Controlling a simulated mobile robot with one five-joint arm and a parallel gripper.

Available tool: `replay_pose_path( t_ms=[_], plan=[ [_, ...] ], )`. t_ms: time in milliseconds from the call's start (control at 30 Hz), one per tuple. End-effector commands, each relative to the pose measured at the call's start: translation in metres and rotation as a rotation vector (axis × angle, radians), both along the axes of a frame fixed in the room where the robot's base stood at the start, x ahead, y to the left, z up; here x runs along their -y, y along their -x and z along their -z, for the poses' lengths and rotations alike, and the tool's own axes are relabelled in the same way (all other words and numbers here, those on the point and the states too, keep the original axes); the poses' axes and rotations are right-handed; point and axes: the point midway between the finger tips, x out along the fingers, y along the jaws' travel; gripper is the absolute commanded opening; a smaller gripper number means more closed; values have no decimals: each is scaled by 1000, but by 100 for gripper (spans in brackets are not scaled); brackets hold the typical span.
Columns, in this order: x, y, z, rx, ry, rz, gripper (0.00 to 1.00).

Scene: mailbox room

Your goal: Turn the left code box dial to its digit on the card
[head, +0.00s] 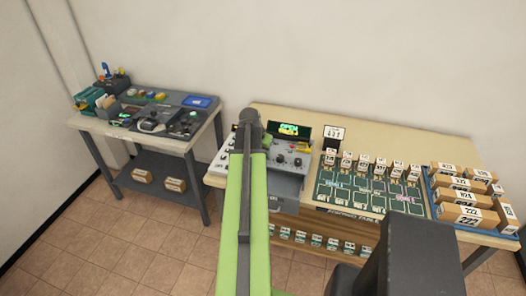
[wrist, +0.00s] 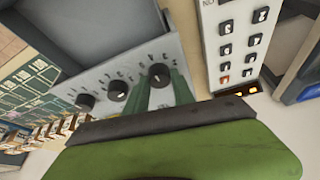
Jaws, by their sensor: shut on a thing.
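The grey code box (head: 292,149) stands on the wooden table, with black dials on its face. The middle dial (head: 279,158) and right dial (head: 297,162) show in the head view; my arm hides the left one. In the wrist view the box is turned around, so the left dial (wrist: 159,75) is rightmost. My gripper (wrist: 162,86) has its green fingers on both sides of this dial, shut on it. The dial's white mark shows, but the digits around it are too small to read surely. The card (head: 334,134) stands behind the box; its digits look like 427.
A keypad panel (wrist: 238,45) stands close beside the box. An open grey drawer (head: 285,190) is below the box. A green board (head: 368,192) with small tagged blocks and a blue tray (head: 431,190) of parcels are to the right.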

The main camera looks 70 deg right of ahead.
Motion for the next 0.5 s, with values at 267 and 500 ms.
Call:
replay_pose_path(
  t_ms=[267,500],
  plan=[
    [-2,0,1,0,-8,1,47],
    [-1,0,1,0,-4,2,51]
  ],
)
